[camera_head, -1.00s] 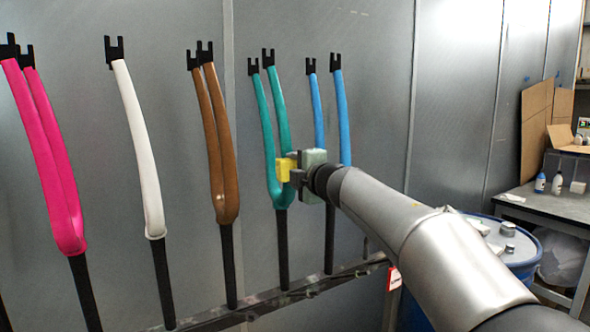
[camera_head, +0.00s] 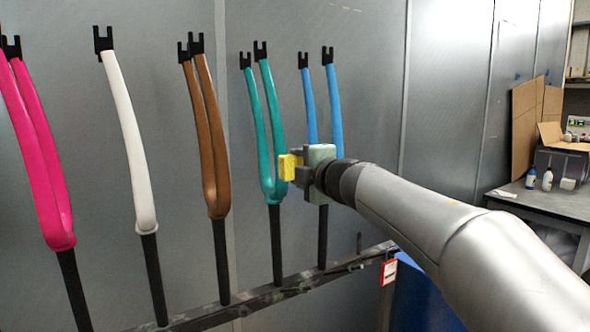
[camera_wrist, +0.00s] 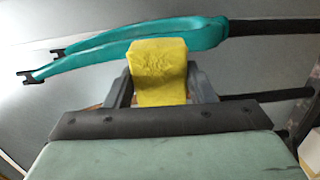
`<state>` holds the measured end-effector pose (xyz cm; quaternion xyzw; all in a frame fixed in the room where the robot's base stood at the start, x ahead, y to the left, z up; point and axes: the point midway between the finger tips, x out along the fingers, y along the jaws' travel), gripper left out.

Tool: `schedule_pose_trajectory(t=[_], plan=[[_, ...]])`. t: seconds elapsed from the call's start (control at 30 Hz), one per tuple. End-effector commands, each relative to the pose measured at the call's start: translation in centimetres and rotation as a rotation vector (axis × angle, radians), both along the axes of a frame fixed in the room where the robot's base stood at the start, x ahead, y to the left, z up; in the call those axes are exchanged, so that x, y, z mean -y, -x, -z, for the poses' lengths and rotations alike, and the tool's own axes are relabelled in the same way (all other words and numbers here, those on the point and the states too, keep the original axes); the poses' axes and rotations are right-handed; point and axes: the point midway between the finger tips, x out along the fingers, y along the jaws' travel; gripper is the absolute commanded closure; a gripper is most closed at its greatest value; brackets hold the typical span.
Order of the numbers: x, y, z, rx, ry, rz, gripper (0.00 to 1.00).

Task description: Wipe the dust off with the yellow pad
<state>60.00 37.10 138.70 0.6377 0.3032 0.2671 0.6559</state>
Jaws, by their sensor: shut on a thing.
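My gripper (camera_head: 298,168) is shut on the yellow pad (camera_head: 288,167), a small block that sticks out in front of the fingers. The pad also shows in the wrist view (camera_wrist: 160,70), between the two dark fingers. In the head view the pad is just right of the teal fork's (camera_head: 268,140) right leg, near its lower part. In the wrist view it overlaps the teal fork (camera_wrist: 105,45); I cannot tell if they touch. I cannot make out dust on the teal fork.
A pink fork (camera_head: 42,160), a white fork (camera_head: 130,140), a brown fork (camera_head: 208,130) and a blue fork (camera_head: 310,100) stand on a rail (camera_head: 255,303) before the grey wall. My arm hides the blue fork's lower part. A cluttered table (camera_head: 560,205) is at right.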

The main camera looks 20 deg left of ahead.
Motion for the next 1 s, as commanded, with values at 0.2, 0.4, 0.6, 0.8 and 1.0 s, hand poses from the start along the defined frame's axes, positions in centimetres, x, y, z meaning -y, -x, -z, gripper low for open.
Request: schedule_pose_trajectory(t=[0.2,0.4,0.6,0.8,1.0], plan=[[0.1,0.0,0.0,0.0,0.0,0.0,0.69],[0.4,0.3,0.0,0.0,0.0,0.0,0.69],[1.7,1.5,-0.2,0.001,-0.001,0.001,0.69],[2.3,2.1,-0.2,0.0,0.0,0.001,0.69],[2.2,2.1,-0.2,0.0,0.0,0.0,0.69]])
